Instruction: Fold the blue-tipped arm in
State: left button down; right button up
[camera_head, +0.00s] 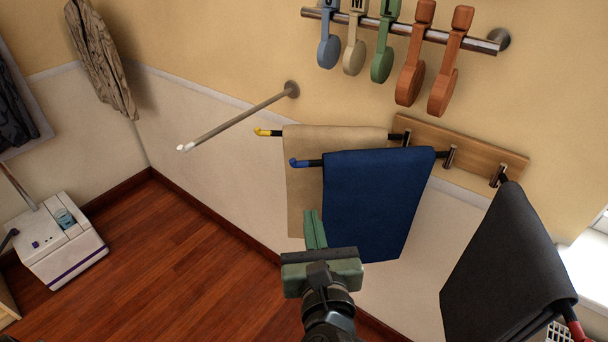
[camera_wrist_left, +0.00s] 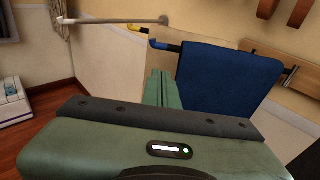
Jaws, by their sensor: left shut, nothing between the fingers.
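The blue-tipped arm (camera_head: 307,163) sticks out from a wooden wall board (camera_head: 480,150), with a dark blue cloth (camera_head: 375,200) draped over it. Its blue tip also shows in the left wrist view (camera_wrist_left: 157,44). My left gripper (camera_head: 313,222) is shut and empty, with its green fingers together. In the head view it overlaps the lower left edge of the blue cloth and is below the blue tip. I cannot tell whether it touches the cloth. My right gripper is not in view.
A yellow-tipped arm (camera_head: 267,132) with a beige cloth (camera_head: 303,190) is behind the blue one. A red-tipped arm (camera_head: 575,330) with a black cloth (camera_head: 505,270) is at right. A bare rod (camera_head: 235,118) juts from the wall. A white box (camera_head: 58,245) stands on the floor at left.

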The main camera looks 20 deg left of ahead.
aim_at(301, 166)
pick_arm(q)
jog(key=r+p+x, duration=0.1)
jog(key=p+x, duration=0.3)
jog(key=x, duration=0.8)
jog(key=shift+w+a+r, duration=0.15)
jog(key=shift+w+a, duration=0.1)
jog(key=shift+w, duration=0.2)
jog(key=shift+r+x, duration=0.15)
jog(key=shift+x, duration=0.9)
jog(key=shift+r+x, duration=0.1)
jog(key=shift+x, duration=1)
jog(key=shift+a+b, duration=0.15)
jog(key=shift+b, duration=0.15)
